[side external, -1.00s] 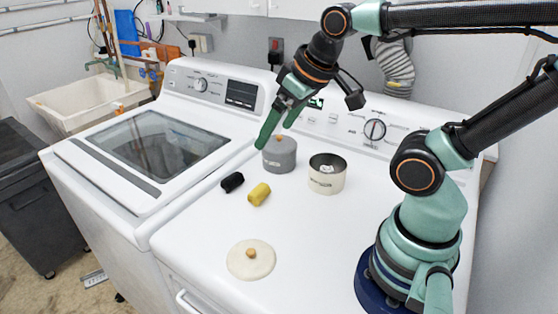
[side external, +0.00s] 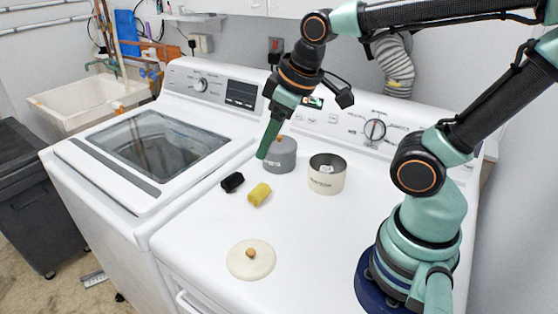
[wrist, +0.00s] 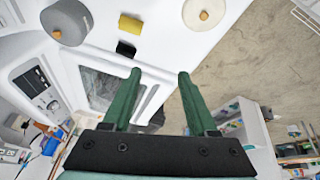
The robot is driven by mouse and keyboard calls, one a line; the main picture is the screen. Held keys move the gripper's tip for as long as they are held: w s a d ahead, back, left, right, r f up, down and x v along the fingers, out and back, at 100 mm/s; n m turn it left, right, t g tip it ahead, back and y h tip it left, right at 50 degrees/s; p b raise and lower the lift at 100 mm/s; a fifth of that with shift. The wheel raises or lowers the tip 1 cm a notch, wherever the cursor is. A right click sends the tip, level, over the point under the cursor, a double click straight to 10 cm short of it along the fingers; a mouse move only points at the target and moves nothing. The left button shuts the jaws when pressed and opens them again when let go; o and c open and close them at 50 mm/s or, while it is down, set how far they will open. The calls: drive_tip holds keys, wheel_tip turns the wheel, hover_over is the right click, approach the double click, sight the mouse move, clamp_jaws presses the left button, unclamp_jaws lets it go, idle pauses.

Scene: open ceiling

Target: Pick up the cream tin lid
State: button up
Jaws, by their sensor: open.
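The cream tin lid (side external: 251,262) is a flat round disc with a small wooden knob. It lies on the white machine top near the front edge, and it also shows at the top of the wrist view (wrist: 196,14). My gripper (side external: 266,152) is in the air at the back, in front of the grey tin in the side view, well behind the lid. In the wrist view its two green fingers (wrist: 160,75) are apart with nothing between them. The open cream tin (side external: 327,178) stands on the machine top, right of the grey tin.
The machine top (side external: 310,235) right of the lid is clear. A washer (side external: 150,150) adjoins on the left.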

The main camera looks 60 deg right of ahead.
drive_tip(key=a+f+n+g, duration=0.3)
drive_tip(key=a+f+n, duration=0.2)
drive_tip(key=n, duration=0.3)
drive_tip(key=n+g, duration=0.2)
drive_tip(key=n, duration=0.5)
hover_over(250, 251)
wheel_tip(250, 251, down, 5)
drive_tip(key=shift+f, duration=6)
clamp_jaws()
